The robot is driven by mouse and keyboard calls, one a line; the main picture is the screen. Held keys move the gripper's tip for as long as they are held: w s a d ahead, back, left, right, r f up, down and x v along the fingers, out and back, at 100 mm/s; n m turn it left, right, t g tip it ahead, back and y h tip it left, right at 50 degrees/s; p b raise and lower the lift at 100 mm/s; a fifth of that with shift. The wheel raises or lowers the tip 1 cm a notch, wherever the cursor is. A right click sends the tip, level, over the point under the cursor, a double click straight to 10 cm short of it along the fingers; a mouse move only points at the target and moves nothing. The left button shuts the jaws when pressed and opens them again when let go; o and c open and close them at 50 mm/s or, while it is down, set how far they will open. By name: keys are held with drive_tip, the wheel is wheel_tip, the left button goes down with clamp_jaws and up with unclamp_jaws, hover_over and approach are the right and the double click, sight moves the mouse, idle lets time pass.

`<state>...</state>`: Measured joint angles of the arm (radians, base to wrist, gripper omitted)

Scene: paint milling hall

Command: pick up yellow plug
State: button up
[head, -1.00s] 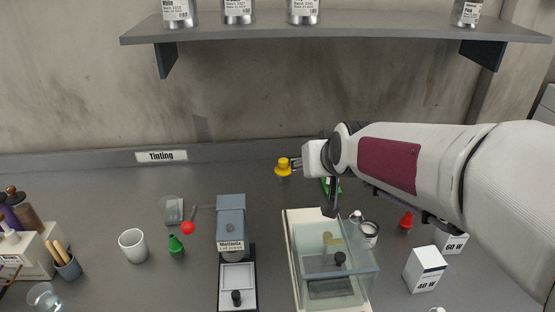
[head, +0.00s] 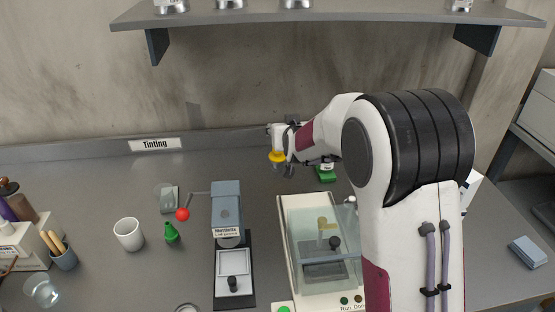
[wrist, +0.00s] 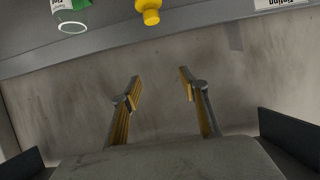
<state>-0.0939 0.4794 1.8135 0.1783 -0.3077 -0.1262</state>
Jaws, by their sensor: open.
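The yellow plug (head: 277,157) stands toward the back of the grey bench, left of my arm, in the head view. In the wrist view the yellow plug (wrist: 150,12) shows at the top edge, partly cut off, beyond my fingertips and apart from them. My gripper (wrist: 160,78) is open and empty, its two fingers spread over a view of the bare wall. In the head view my gripper (head: 279,132) is close to the yellow plug, just above or behind it; the exact gap cannot be told.
A shelf (head: 330,18) overhangs.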

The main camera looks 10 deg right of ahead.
drive_tip(key=t, duration=0.1)
hover_over(278, 158)
drive_tip(key=s, duration=0.3)
wheel_tip(278, 158, down, 5)
drive_tip(key=shift+s+f, duration=0.15)
drive_tip(key=shift+f, duration=0.05)
drive_tip(key=shift+f, duration=0.1)
drive_tip(key=shift+f, duration=2.85)
drive_tip(key=shift+f+x, duration=0.2)
drive_tip(key=shift+x, duration=1.1)
drive_tip(key=shift+f+x, duration=0.25)
drive_tip(key=shift+x, duration=1.1)
drive_tip(key=shift+s, duration=0.15)
clamp_jaws()
